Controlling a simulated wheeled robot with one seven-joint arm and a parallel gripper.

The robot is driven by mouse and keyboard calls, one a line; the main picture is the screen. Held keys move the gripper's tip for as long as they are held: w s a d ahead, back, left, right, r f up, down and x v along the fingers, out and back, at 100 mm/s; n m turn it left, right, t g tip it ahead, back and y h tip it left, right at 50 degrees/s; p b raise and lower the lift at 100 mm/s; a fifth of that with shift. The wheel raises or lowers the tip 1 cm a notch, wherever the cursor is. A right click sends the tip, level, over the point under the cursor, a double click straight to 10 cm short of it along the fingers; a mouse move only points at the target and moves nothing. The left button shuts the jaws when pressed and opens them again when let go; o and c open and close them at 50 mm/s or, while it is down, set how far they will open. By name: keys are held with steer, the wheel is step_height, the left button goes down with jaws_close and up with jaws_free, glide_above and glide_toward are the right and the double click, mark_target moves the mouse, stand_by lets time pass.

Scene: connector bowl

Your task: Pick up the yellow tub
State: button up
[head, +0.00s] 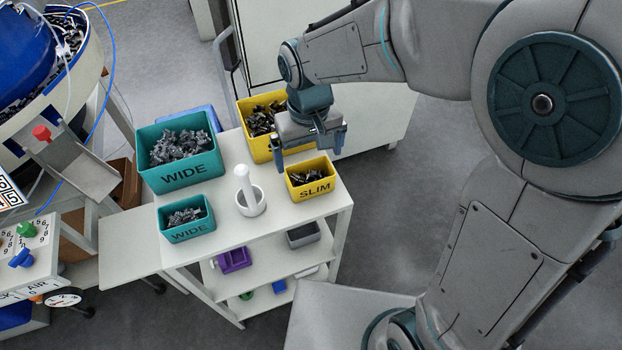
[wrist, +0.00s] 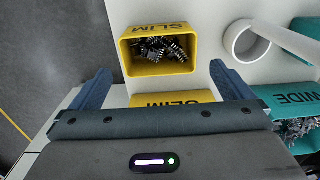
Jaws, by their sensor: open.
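A small yellow tub (head: 310,186) labelled SLIM stands at the right front of the white cart's top, with dark connectors in it. In the wrist view the small yellow tub (wrist: 158,70) lies ahead of my gripper. A larger yellow tub (head: 246,112) stands behind it, partly hidden by my gripper and wrist; its labelled edge (wrist: 140,100) shows below the fingers' gap in the wrist view. My gripper (head: 310,155) is open, above the cart between the two yellow tubs. In the wrist view my gripper (wrist: 160,85) has its fingers wide apart, with nothing held between them.
A large teal WIDE tub (head: 180,175) and a small teal WIDE tub (head: 188,232) stand to the left. A white mortar with a pestle (head: 250,202) stands beside the small yellow tub. The cart top (head: 240,238) is bare at the front. Lower shelves hold small bins.

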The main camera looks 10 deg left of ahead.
mark_target(310, 177)
step_height(310, 177, down, 8)
steer(key=shift+w+f, duration=0.1)
steer(key=shift+f, duration=0.1)
steer(key=c, duration=0.7)
